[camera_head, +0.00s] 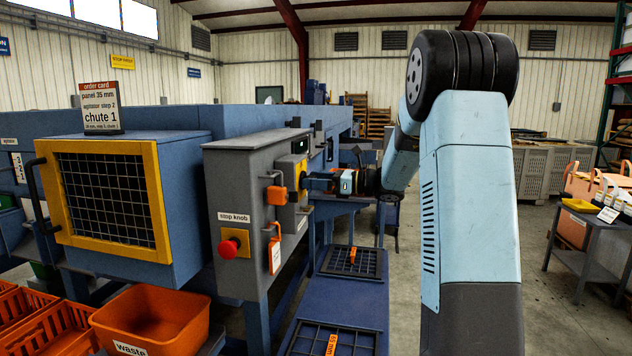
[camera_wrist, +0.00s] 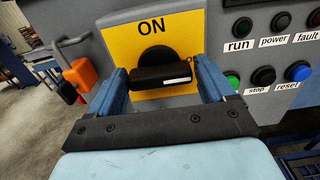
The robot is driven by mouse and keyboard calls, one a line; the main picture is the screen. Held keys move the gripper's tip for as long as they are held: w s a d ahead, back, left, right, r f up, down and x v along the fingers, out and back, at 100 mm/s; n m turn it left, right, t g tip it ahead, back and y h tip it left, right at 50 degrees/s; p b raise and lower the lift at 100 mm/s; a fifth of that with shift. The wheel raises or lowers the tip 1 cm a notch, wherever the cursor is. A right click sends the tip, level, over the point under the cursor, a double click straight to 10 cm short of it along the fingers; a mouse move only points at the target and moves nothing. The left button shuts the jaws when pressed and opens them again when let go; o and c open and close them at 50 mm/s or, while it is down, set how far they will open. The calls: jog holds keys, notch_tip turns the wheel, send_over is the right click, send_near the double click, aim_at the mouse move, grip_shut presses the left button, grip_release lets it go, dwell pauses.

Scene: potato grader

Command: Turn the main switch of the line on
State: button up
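The main switch (camera_wrist: 155,68) is a black rotary knob with a horizontal handle bar on a yellow plate (camera_wrist: 188,23) marked ON at the top. A white mark sits at the right part of the bar, near a partly hidden "O" letter at the plate's right. My gripper (camera_wrist: 161,72) has one finger on each side of the knob, with the bar between them. The fingers stand apart, and gaps show, so contact is not evident. In the head view my gripper (camera_head: 318,182) is at the grey control cabinet's right face, where the knob is hidden.
Beside the plate are a green button (camera_wrist: 233,81) and a blue reset button (camera_wrist: 298,71). An orange padlock-like piece (camera_wrist: 83,76) hangs at left. In the head view a red stop knob (camera_head: 229,248) is on the cabinet (camera_head: 235,180). An order card (camera_head: 101,108) stands on the machine.

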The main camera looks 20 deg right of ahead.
jog(key=c, duration=0.7)
jog(key=shift+s+a+f+n, duration=0.1)
jog(key=shift+n, duration=2.9)
jog(key=shift+s+a+f+n, duration=0.1)
jog(key=shift+f+n, duration=0.05)
jog(key=shift+n, duration=2.85)
jog(key=shift+s+f+n, duration=0.1)
jog(key=shift+n, duration=2.9)
